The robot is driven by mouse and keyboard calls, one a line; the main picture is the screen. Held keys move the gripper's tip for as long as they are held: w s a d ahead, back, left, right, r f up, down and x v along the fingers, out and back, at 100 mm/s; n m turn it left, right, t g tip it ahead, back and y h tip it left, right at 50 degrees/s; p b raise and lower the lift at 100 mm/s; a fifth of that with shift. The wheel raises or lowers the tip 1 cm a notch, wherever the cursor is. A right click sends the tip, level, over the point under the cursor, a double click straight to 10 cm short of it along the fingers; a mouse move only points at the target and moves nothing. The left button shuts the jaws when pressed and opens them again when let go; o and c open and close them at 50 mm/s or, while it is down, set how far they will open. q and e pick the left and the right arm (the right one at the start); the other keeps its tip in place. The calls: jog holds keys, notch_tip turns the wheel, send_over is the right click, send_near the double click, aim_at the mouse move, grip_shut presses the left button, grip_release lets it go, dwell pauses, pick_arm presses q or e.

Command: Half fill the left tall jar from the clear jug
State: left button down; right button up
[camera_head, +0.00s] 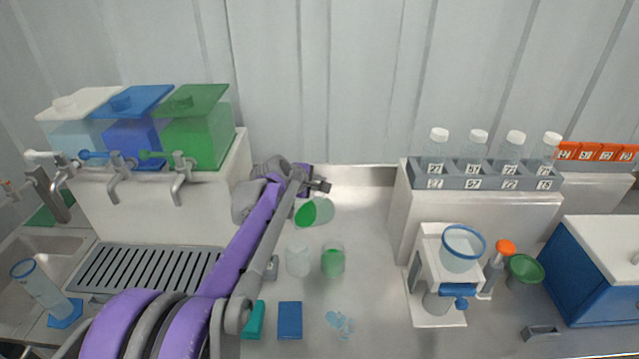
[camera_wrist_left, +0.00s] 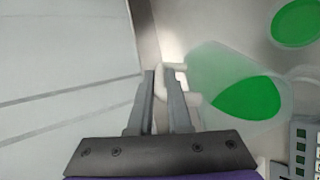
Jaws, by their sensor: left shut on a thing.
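My left gripper (camera_head: 314,187) is shut on the handle of the clear jug (camera_head: 326,209), holding it raised and tilted above the counter. In the wrist view, the fingers (camera_wrist_left: 165,88) close on the handle, and the jug (camera_wrist_left: 205,70) has green liquid inside. The left tall jar (camera_head: 297,259) stands upright below the jug and looks clear, with no green visible in it. The right tall jar (camera_head: 333,261) stands close beside it with green liquid inside. I cannot make out any stream from the jug. My right gripper is not in view.
Dispenser tanks with clear, blue and green contents, including a green tank (camera_head: 200,135), stand back left. A blue pad (camera_head: 290,320) and pale blue pieces (camera_head: 340,322) lie in front of the jars. A white stand with a funnel (camera_head: 463,248) and a bottle rack (camera_head: 480,178) are right.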

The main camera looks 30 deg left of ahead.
pick_arm(q)
jog(key=shift+s+t, duration=0.7)
jog(key=shift+t, duration=0.3)
dwell(0.8)
jog(key=shift+s+r+t+p, duration=0.1)
jog(key=shift+s+t+p, duration=0.2)
jog(key=shift+s+t, duration=0.25)
dwell(0.3)
jog(key=shift+w, duration=0.1)
